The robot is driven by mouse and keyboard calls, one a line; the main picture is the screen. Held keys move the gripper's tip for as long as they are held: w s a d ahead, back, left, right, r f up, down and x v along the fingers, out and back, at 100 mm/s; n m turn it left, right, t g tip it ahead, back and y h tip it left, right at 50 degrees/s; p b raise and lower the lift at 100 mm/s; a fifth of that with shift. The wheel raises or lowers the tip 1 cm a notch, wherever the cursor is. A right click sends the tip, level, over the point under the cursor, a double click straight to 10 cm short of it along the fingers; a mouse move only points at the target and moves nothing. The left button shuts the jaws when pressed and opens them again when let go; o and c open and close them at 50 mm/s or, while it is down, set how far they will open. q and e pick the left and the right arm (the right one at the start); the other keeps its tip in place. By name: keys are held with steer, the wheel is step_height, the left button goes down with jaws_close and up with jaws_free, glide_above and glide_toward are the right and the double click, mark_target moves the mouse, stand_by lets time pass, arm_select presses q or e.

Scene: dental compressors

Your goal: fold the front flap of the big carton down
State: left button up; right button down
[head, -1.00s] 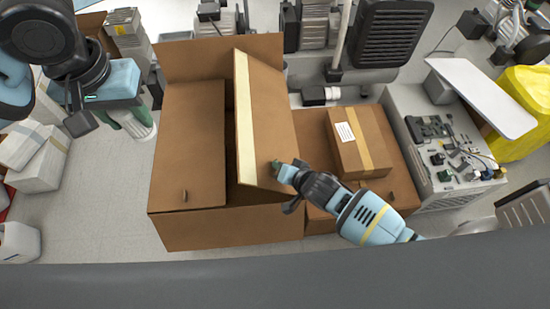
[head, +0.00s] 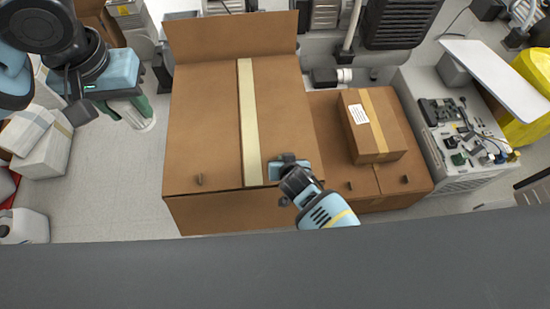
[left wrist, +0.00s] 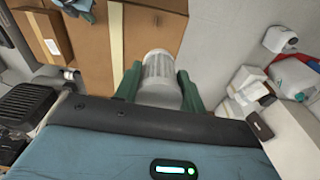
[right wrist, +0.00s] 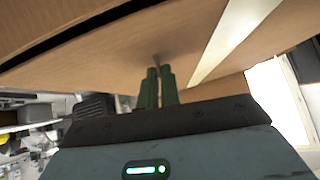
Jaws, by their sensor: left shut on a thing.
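The big brown carton (head: 215,217) stands in the middle of the head view. Its left flap (head: 203,125) lies flat. The right flap (head: 285,125), with a pale tape strip along its edge, lies almost flat beside it; a thin dark gap shows along the near edge. The back flap (head: 230,36) stands up. My right gripper (head: 287,165) has its fingers together against the right flap's near corner; they show in the right wrist view (right wrist: 157,85). My left gripper (left wrist: 158,85) is shut on a whitish ribbed cylinder (left wrist: 161,70), off the carton's left side.
A lower carton (head: 325,120) with a small taped box (head: 372,125) on it stands to the right. Beyond it is a grey cabinet (head: 470,178) with small parts. White boxes (head: 45,155) lie at the far left. Bare floor (head: 105,185) lies left of the carton.

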steer(key=shift+a, duration=0.3)
arm_select(q)
steer(key=shift+a+f, duration=0.1)
steer(key=shift+a, duration=0.05)
arm_select(e)
steer(key=c, duration=1.6)
jaws_free()
steer(key=shift+f, duration=0.1)
steer(key=shift+c, duration=0.2)
steer(key=shift+d, duration=0.15)
